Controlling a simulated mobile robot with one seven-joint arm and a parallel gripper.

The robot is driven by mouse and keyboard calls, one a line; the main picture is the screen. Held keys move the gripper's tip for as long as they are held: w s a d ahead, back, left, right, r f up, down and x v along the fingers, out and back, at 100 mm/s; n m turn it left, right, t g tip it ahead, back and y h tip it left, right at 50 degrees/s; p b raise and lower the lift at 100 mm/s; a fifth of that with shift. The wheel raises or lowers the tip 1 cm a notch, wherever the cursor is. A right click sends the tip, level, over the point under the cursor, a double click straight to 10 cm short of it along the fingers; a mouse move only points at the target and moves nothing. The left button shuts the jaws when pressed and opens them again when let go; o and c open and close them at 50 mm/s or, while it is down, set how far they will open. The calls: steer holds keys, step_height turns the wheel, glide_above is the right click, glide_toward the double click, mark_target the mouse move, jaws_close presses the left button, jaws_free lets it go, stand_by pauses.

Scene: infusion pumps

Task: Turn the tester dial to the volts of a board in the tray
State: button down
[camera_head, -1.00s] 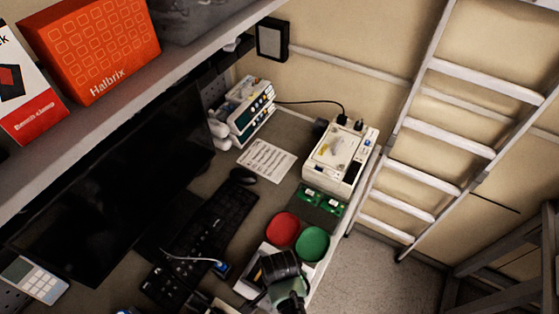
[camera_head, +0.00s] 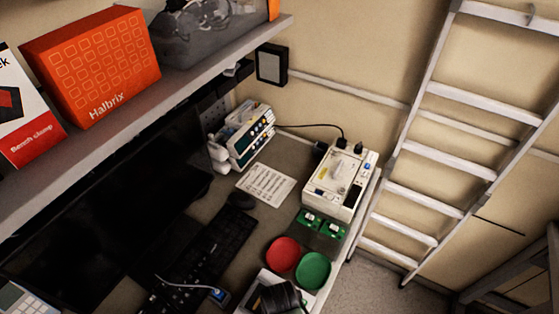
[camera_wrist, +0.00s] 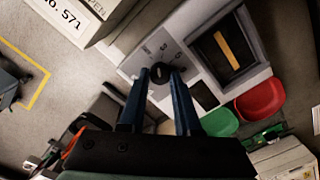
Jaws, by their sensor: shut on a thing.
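The tester in the wrist view is a light grey box whose panel (camera_wrist: 152,50) has a black dial (camera_wrist: 160,73) with marks around it, too small to read. My gripper (camera_wrist: 160,76) has its blue fingers closed on the dial's two sides. In the head view, the tester's pale edge (camera_head: 262,281) shows at the bottom, and my dark wrist hides the dial. Green boards (camera_head: 309,215) lie in the dark tray (camera_head: 316,240) beyond the red and green dishes; their volts are not readable. Board green also shows in the wrist view (camera_wrist: 265,136).
A red dish (camera_head: 284,253) and a green dish (camera_head: 313,270) sit close beside the tester. A white device (camera_head: 340,184), a paper sheet (camera_head: 265,185), a mouse (camera_head: 240,200) and a keyboard (camera_head: 210,258) are on the bench. A shelf (camera_head: 150,108) overhangs the left side.

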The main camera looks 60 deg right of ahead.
steer(key=m+p, duration=0.1)
steer(key=m, duration=0.5)
steer(key=shift+w+r, duration=0.1)
steer(key=shift+r, duration=0.05)
steer(key=m+p, duration=0.1)
steer(key=m, duration=0.4)
steer(key=c, duration=0.8)
jaws_free()
steer(key=shift+o, duration=0.2)
step_height(320, 180, up, 3)
steer(key=p, duration=0.3)
steer(key=shift+r, duration=1.9)
steer(key=shift+b, duration=0.3)
